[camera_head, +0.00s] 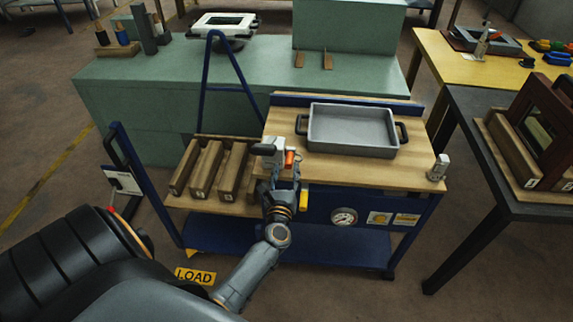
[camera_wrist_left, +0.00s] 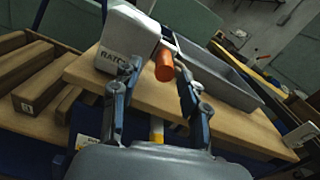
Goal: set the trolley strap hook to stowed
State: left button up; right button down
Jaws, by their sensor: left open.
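The trolley (camera_head: 345,178) has a wooden top and blue frame. A white ratchet unit (camera_head: 273,152), lettered "RATC", sits at the top's front left. An orange cylindrical part (camera_head: 290,158) sticks out from it. Both show in the left wrist view, the unit (camera_wrist_left: 128,42) at upper left and the orange part (camera_wrist_left: 164,64) near centre. My left gripper (camera_head: 285,172) is open, its fingers (camera_wrist_left: 152,92) to either side below the orange part; I cannot tell whether they touch it. A yellow piece (camera_head: 303,201) hangs just right of the gripper. I cannot tell which part is the strap hook.
A grey tray (camera_head: 350,147) with black handles lies on the trolley top. Wooden blocks (camera_head: 207,168) fill the left shelf. A small metal fitting (camera_head: 438,168) stands at the right end. A green bench (camera_head: 150,85) is behind; a dark table (camera_head: 480,150) is to the right.

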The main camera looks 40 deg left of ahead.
pick_arm(q)
jog(key=v, duration=0.9)
jog(key=shift+s, duration=0.35)
jog(key=s+d+f+m+g+h, duration=0.2)
jog(key=s+d+f+m+h, duration=0.15)
jog(key=f+m, duration=0.6)
jog(key=s+d+f+m+g+h, duration=0.1)
jog(key=s+d+f+m+h, duration=0.3)
jog(key=f+m, duration=0.55)
jog(key=s+d+f+m+g+h, duration=0.25)
jog(key=d+f+m, duration=0.35)
jog(key=f+m, duration=0.4)
jog(key=s+a+f+m+g, duration=0.1)
jog(key=s+f+m+g, duration=0.2)
jog(key=s, duration=0.6)
jog(key=s+a+f+m+g, duration=0.1)
jog(key=s+f+m+g, duration=0.1)
jog(key=s+f+m, duration=0.5)
jog(key=s+f+m+g, duration=0.3)
jog(key=s+f+m, duration=0.2)
jog(key=s+m, duration=0.3)
jog(key=s, duration=0.3)
jog(key=shift+s+a+g, duration=0.35)
jog(key=shift+a, duration=0.05)
jog(key=shift+w, duration=0.1)
